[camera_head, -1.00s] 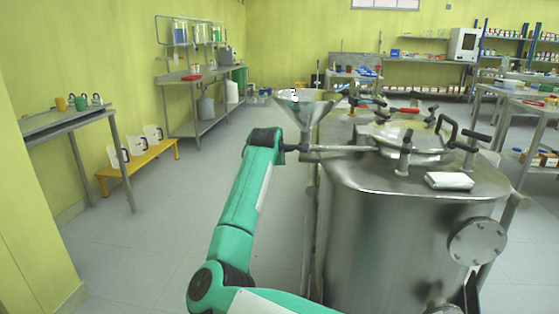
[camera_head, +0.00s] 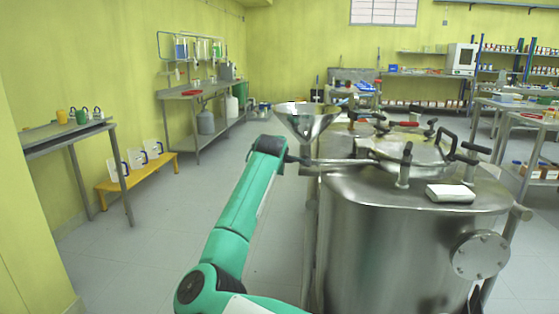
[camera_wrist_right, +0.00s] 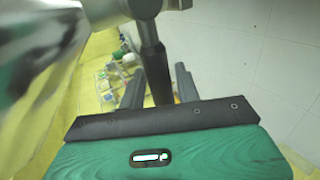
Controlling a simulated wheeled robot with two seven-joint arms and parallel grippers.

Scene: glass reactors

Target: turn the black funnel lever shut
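The steel funnel (camera_head: 306,122) stands at the left edge of the steel reactor, on a pipe. A black lever (camera_wrist_right: 153,68) hangs from a metal fitting in the right wrist view. My right gripper (camera_wrist_right: 160,84) has its two dark fingers apart, one on each side of the lever, with a gap showing on both sides. In the head view my green arm reaches up to just below the funnel. The gripper (camera_head: 293,159) looks small and dark there, and I cannot separate its fingers from the lever. My left gripper is not in view.
The reactor (camera_head: 390,245) fills the right side, with black clamp handles (camera_head: 448,142) and a white box (camera_head: 450,193) on its lid. A yellow bench (camera_head: 138,172) and a steel side table (camera_head: 65,132) stand at the left. The floor between is clear.

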